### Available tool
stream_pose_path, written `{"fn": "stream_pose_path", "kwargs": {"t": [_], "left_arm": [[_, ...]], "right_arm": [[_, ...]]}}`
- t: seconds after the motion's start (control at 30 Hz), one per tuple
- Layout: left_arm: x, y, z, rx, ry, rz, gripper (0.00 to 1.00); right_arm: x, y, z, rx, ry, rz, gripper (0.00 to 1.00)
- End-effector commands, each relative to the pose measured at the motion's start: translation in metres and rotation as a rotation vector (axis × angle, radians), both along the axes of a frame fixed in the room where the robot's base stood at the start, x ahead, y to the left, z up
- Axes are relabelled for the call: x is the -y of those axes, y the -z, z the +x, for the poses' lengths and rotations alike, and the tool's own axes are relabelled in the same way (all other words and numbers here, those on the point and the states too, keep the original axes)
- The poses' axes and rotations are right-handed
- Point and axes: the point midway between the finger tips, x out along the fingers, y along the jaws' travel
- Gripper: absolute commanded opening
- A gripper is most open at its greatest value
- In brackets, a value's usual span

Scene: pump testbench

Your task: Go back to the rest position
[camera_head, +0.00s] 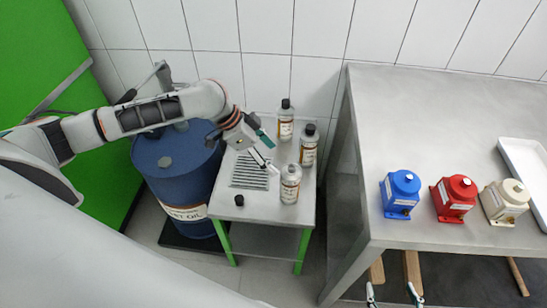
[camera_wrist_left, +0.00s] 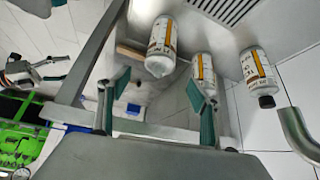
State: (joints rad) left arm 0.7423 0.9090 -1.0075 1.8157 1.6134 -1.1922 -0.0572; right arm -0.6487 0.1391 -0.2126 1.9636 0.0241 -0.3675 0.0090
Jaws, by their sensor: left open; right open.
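My left gripper (camera_head: 268,154) is open and empty above the small metal cart (camera_head: 272,205), close to the bottles. In the left wrist view its two fingers (camera_wrist_left: 155,105) stand wide apart with nothing between them. Three labelled bottles stand on the cart: a capped one at the back (camera_head: 285,122), a capped one in the middle (camera_head: 308,148), and a front one (camera_head: 290,186) without a black cap. A loose black cap (camera_head: 239,200) lies on the cart's front left. My right gripper (camera_head: 391,292) is open and empty at the bottom edge, in front of the workbench.
A blue oil drum (camera_head: 176,180) stands left of the cart, under my left arm. The grey workbench (camera_head: 440,110) on the right holds a blue pump (camera_head: 401,194), a red pump (camera_head: 454,198), a cream pump (camera_head: 504,202) and a white tray (camera_head: 527,165). The bench's back half is clear.

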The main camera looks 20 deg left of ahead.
Motion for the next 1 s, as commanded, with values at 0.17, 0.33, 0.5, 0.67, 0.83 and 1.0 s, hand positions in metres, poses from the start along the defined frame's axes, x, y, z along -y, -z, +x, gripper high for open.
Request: {"fn": "stream_pose_path", "kwargs": {"t": [0.17,0.33,0.5,0.67,0.83,1.0], "left_arm": [[0.000,0.000,0.000,0.000,0.000,0.000,0.64],[0.000,0.000,0.000,0.000,0.000,0.000,0.64],[0.009,0.005,-0.005,0.008,0.018,0.002,0.64],[0.046,0.023,-0.027,0.067,0.083,0.015,0.64],[0.084,0.034,-0.050,0.180,0.112,0.035,0.64],[0.097,0.035,-0.067,0.289,0.053,0.064,0.64]], "right_arm": [[0.000,0.002,-0.001,-0.004,0.000,-0.001,0.66],[0.000,0.003,-0.001,-0.005,0.000,-0.001,0.66],[0.000,0.003,-0.001,-0.005,0.000,-0.001,0.66],[0.000,0.002,-0.001,-0.003,0.000,-0.001,0.66],[0.000,0.000,0.000,0.000,0.000,0.000,0.66],[0.000,0.000,0.000,0.001,0.000,0.000,0.66]]}}
